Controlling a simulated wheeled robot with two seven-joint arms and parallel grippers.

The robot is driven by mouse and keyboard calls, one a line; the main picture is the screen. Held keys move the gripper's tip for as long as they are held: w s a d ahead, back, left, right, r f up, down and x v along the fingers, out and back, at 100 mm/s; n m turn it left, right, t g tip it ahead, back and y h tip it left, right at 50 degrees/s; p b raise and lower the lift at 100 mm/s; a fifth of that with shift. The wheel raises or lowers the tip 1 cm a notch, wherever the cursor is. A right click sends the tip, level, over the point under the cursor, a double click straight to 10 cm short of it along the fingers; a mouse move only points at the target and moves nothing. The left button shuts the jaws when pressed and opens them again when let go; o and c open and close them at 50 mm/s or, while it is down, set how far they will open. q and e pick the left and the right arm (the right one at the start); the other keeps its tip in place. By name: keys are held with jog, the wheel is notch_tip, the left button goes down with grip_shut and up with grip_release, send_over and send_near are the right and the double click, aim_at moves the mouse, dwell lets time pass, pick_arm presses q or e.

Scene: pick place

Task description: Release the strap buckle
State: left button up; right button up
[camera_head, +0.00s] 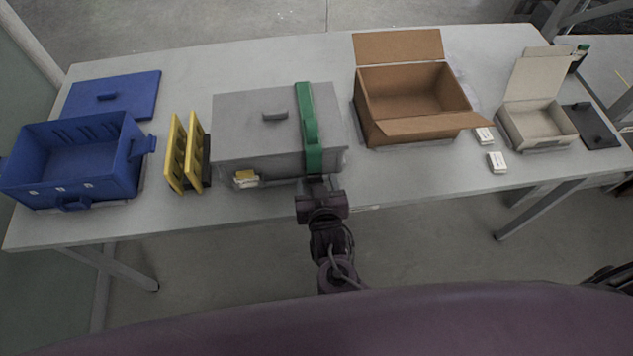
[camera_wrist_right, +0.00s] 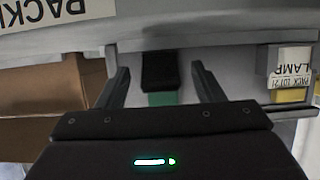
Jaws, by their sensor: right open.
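A grey lidded box (camera_head: 255,135) stands at the table's front edge with a green strap (camera_head: 308,125) over its lid and down its front. In the right wrist view a dark buckle (camera_wrist_right: 160,70) sits at the green strap (camera_wrist_right: 162,99). The buckle lies between the two fingers of my right gripper (camera_wrist_right: 160,68), with a gap on each side. In the head view my right gripper (camera_head: 319,186) is at the box's front, at the strap's lower end, and hides the buckle there. My right gripper is open. My left gripper is not in view.
A yellow piece with a lamp label (camera_head: 246,179) is at the box's front left. Yellow racks (camera_head: 183,155) and a blue crate (camera_head: 70,160) stand left. An open cardboard box (camera_head: 410,95), a small open carton (camera_head: 538,125) and small white boxes (camera_head: 497,162) stand right.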

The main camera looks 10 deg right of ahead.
jog(key=c, duration=1)
jog(key=shift+o, duration=0.2)
jog(key=shift+s+f+t+b, duration=0.1)
jog(key=shift+f+t+b, duration=0.25)
jog(key=shift+b, duration=0.3)
jog(key=t+b, duration=0.1)
jog(key=b, duration=0.1)
jog(key=f+t+b, duration=0.1)
jog(key=t+b, duration=0.1)
jog(key=b, duration=0.1)
jog(key=t+b, duration=0.1)
jog(key=b, duration=0.1)
jog(key=shift+s+f, duration=0.25)
jog(key=shift+r+t+b, duration=0.1)
jog(key=shift+t+b, duration=0.65)
jog(key=shift+b, duration=0.4)
jog(key=o, duration=1)
jog(key=shift+c, duration=0.2)
